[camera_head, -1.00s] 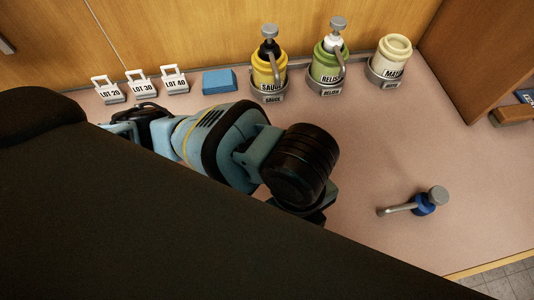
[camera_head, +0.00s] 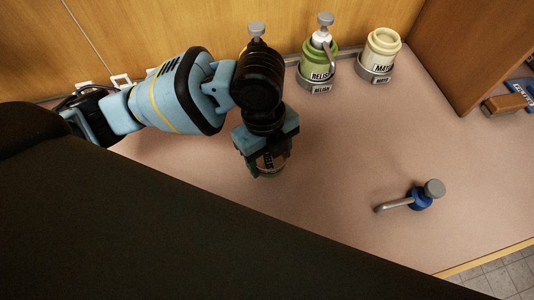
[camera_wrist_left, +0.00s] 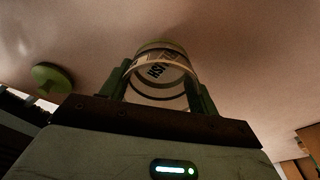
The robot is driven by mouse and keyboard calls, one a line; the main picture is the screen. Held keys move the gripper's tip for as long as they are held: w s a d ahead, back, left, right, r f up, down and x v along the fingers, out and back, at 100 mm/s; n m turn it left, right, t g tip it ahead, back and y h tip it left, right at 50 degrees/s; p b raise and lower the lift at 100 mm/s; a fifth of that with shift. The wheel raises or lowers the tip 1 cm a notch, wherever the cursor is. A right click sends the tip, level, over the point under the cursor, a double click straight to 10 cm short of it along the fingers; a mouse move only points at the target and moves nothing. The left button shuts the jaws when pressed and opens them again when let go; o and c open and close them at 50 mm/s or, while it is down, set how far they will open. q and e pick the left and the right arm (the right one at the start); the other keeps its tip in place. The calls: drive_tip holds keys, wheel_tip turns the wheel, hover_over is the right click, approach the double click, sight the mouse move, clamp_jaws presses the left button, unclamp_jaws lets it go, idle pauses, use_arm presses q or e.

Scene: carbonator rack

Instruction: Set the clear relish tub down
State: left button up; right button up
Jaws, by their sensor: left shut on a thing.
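The clear relish tub (camera_head: 270,166) is a see-through cylinder with a dark-lettered label. It hangs below my left gripper (camera_head: 268,158) over the pink counter in the head view. My left gripper is shut around it, and the wrist and fingers hide its upper part. In the left wrist view the tub (camera_wrist_left: 162,72) sits between the two green fingers (camera_wrist_left: 160,88), its label partly readable. I cannot tell whether its base touches the counter. My right gripper is not in view.
A green relish pump bottle (camera_head: 317,68) and a cream mayo bottle (camera_head: 382,50) stand in holders at the back. A blue pump top (camera_head: 420,198) lies on the counter (camera_head: 340,200) at the right. The counter between is clear. A wooden panel (camera_head: 465,55) rises at the right.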

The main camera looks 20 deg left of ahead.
sight(267, 156)
use_arm(q)
drive_tip(key=shift+w+a, duration=0.35)
drive_tip(key=shift+w, duration=0.1)
drive_tip(key=f, duration=0.3)
drive_tip(key=shift+w+a+b, duration=0.3)
drive_tip(key=shift+w+b, duration=0.05)
drive_tip(key=shift+f, duration=0.3)
drive_tip(key=shift+f, duration=0.2)
drive_tip(key=o, duration=0.9)
drive_tip(key=shift+o, duration=0.2)
drive_tip(key=shift+r, duration=0.1)
wheel_tip(267, 156, up, 12)
drive_tip(key=w+a+p, duration=0.1)
drive_tip(key=p, duration=0.1)
drive_tip(key=shift+a, duration=0.2)
